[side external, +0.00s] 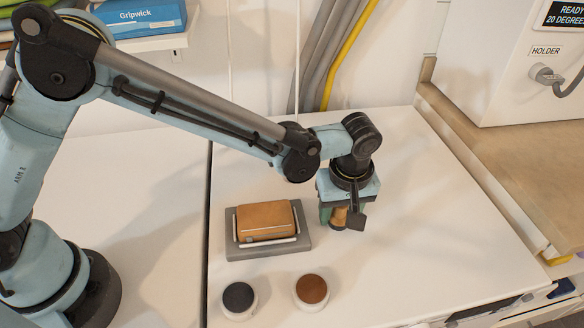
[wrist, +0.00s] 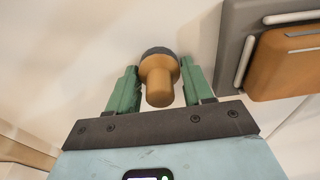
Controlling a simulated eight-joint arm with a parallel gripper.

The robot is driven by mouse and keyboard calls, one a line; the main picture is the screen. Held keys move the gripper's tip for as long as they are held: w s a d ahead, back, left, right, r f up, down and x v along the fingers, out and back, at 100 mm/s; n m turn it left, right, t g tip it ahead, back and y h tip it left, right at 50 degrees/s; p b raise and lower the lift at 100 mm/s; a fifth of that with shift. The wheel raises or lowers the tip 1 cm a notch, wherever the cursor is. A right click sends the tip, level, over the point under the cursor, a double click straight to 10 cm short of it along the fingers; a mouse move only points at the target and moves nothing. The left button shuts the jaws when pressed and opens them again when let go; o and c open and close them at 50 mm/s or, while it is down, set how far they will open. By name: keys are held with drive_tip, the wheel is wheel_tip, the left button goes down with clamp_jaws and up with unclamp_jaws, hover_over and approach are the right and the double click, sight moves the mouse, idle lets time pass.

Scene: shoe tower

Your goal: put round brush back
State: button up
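The round brush (wrist: 160,88) has a tan wooden knob handle and body with a dark round base. In the wrist view it stands between the two green fingers of my gripper (wrist: 158,72). The fingers are apart, one on each side of it, with narrow gaps beside the knob. Whether the fingertips touch the wider body is hard to tell. In the side view my gripper (side external: 340,214) points down at the right of the grey stand, and the brush (side external: 338,219) is partly hidden by the fingers. Its base appears at or close to the white tabletop.
A grey stand (side external: 228,247) holds a tan block-shaped brush (side external: 265,221) behind white rails, close on the left. Two round tins, one dark-topped (side external: 238,298) and one brown-topped (side external: 311,290), stand at the front. The tabletop on the right is clear. A white HOLDER-labelled unit (side external: 500,90) stands back right.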

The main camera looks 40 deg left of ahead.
sight(343, 209)
drive_tip(key=o, duration=0.3)
drive_tip(key=r, duration=0.7)
drive_tip(key=s+d+r, duration=0.1)
drive_tip(key=r, duration=0.3)
drive_tip(key=shift+r, duration=0.5)
drive_tip(key=s+a+r+m+t+h, duration=0.1)
drive_tip(key=a+r+m, duration=0.1)
drive_tip(key=a, duration=0.6)
drive_tip(key=s+a+r+m+t, duration=0.1)
drive_tip(key=s+a+r+m, duration=0.15)
drive_tip(key=a, duration=0.45)
drive_tip(key=s+a+f+m+t, duration=0.1)
drive_tip(key=s+a+m+t, duration=0.1)
drive_tip(key=a, duration=0.4)
drive_tip(key=s+a+f+m+t, duration=0.2)
drive_tip(key=s+a, duration=0.3)
drive_tip(key=a, duration=0.1)
